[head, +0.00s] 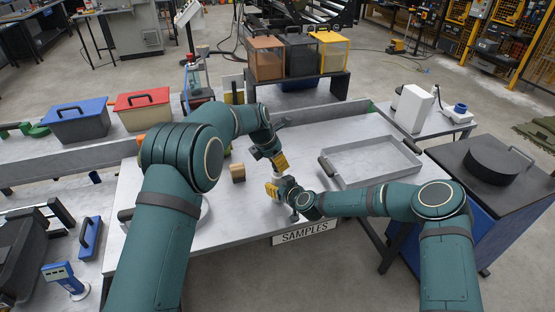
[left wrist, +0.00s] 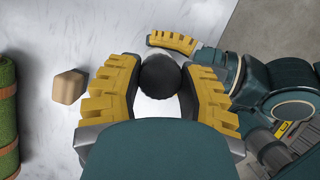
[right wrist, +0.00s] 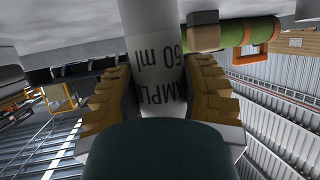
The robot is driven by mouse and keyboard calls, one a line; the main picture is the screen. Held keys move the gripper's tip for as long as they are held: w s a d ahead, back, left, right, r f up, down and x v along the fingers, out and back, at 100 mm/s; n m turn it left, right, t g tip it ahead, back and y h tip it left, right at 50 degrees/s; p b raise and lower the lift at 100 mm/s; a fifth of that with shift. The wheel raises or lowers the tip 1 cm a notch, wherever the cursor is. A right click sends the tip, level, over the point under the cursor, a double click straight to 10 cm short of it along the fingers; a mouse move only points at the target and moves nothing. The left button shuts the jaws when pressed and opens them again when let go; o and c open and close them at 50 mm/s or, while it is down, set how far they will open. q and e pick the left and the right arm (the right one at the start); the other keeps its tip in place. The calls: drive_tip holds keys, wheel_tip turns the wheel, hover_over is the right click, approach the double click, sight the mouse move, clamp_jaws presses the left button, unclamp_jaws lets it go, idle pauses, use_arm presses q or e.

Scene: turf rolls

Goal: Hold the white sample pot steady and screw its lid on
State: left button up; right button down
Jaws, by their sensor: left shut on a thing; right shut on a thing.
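The white sample pot (right wrist: 155,65) stands between the yellow fingers of my right gripper (right wrist: 160,95), which is shut on it. Its dark lettering reads upside down in the right wrist view. A sliver of the pot (head: 263,177) shows in the head view between the two grippers. The round black lid (left wrist: 160,76) sits between the yellow fingers of my left gripper (left wrist: 165,85), which is shut on it. In the head view my left gripper (head: 274,163) is directly above my right gripper (head: 273,189). Whether the lid touches the pot's rim is hidden.
A small wooden block (head: 237,172) stands left of the grippers on the white table. A grey tray (head: 372,160) lies to the right. A green turf roll (left wrist: 8,115) shows at the left wrist view's left edge. A SAMPLES sign (head: 304,232) is on the table's front edge.

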sight(278, 175)
use_arm(q)
drive_tip(key=shift+f, duration=0.9)
drive_tip(key=shift+s+f, duration=0.15)
drive_tip(key=shift+f, duration=0.5)
drive_tip(key=shift+s+f, duration=0.1)
drive_tip(key=shift+f, duration=0.35)
drive_tip(key=shift+c, duration=0.9)
